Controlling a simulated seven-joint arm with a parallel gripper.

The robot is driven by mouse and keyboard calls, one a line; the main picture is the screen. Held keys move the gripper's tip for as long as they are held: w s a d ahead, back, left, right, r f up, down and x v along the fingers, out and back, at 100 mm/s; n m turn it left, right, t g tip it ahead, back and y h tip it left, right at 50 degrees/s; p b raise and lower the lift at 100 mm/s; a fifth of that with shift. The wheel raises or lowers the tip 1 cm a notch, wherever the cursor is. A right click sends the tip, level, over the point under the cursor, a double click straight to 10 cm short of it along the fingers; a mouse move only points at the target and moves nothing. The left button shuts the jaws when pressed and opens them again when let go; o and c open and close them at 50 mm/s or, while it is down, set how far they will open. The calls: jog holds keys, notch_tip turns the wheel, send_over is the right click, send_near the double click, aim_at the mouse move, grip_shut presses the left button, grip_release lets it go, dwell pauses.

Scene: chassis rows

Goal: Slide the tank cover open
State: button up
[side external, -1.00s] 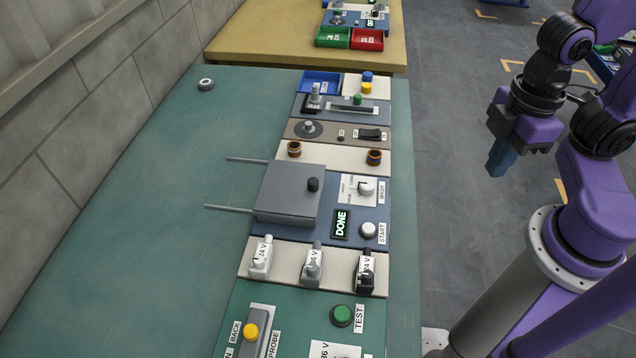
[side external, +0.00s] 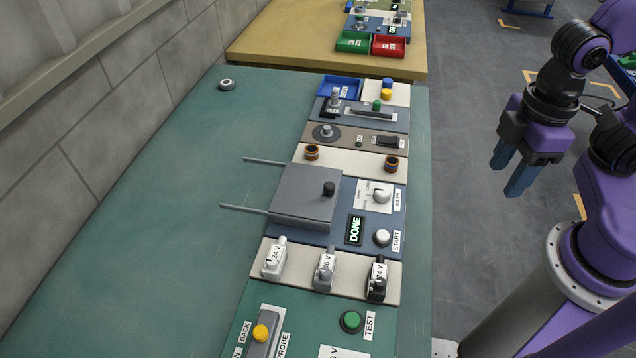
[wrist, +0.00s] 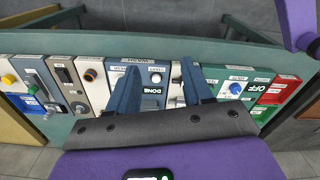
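The tank cover (side external: 303,195) is a flat grey plate with a black knob (side external: 329,188) near its right edge. It sits at the right end of two thin grey rails (side external: 244,209) that reach out to the left over the bare bench. Whatever lies beneath the cover is hidden. My gripper (side external: 503,178) is off to the right of the bench, well away from the cover. Its blue fingers are apart with nothing between them. The wrist view also shows the two fingers (wrist: 158,75) spread over the row of panels.
Several connectors (side external: 325,265) stand in front, and two orange-ringed posts (side external: 311,152) behind. The green bench (side external: 150,210) left of the panels is mostly clear.

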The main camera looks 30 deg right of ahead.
jog(key=w+a+r+m, duration=0.2)
jog(key=w+a+m, duration=0.4)
jog(key=w+a, duration=0.55)
jog(key=m, duration=0.6)
send_near(329, 184)
notch_tip(329, 184, down, 9)
jog(key=shift+a+f, duration=0.1)
jog(key=shift+a, duration=0.05)
grip_shut()
